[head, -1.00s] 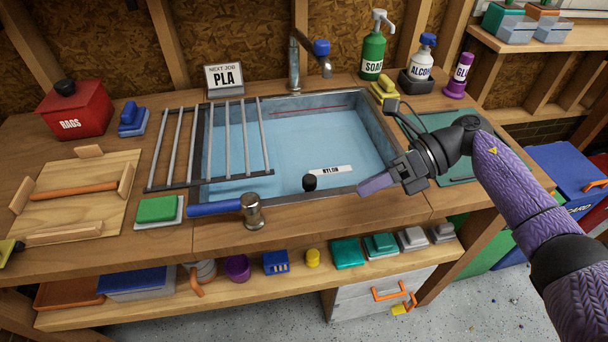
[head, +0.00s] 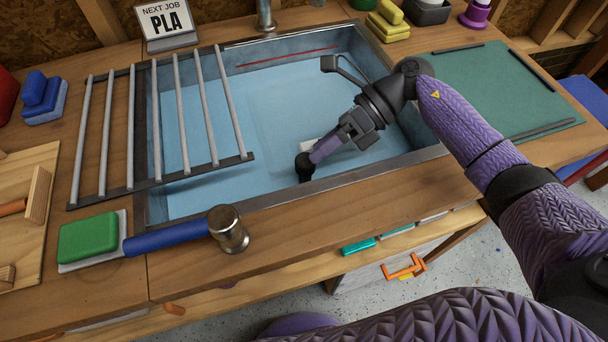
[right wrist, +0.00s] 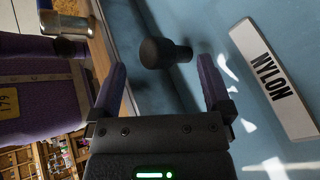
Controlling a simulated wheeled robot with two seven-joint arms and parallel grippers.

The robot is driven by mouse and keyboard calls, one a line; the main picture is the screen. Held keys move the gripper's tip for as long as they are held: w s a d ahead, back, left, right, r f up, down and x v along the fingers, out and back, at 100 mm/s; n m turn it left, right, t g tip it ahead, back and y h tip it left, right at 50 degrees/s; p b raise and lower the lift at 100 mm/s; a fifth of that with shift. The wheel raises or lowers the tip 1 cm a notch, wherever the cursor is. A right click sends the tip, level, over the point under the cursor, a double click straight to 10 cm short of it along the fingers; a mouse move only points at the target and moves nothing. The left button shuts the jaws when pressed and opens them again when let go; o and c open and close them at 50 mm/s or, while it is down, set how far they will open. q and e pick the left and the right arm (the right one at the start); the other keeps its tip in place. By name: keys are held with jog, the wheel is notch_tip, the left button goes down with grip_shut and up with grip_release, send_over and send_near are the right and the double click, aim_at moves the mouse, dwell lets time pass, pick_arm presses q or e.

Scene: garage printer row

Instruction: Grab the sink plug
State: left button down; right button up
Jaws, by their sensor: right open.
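The sink plug (head: 304,168) is a small black knob-shaped piece in the blue sink (head: 200,130), near its front wall. In the right wrist view the plug (right wrist: 163,52) shows a rounded head and a narrower end, ahead of and between the fingertips. My right gripper (head: 318,153) reaches down into the sink with its purple fingers at the plug. In the right wrist view the gripper (right wrist: 162,68) is open, one finger on each side of the plug, with gaps visible. Whether the plug touches the sink floor is unclear. My left gripper is not in view.
A white NYLON label (right wrist: 275,80) lies in the sink beside the plug. A metal rack (head: 130,130) covers the sink's left side. A green mat (head: 510,90) is right of the sink.

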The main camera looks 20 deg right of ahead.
aim_at(305, 165)
jog(key=x, duration=0.4)
jog(key=shift+s+a+f, duration=0.1)
jog(key=shift+s+f, duration=0.1)
jog(key=shift+f, duration=0.05)
grip_shut()
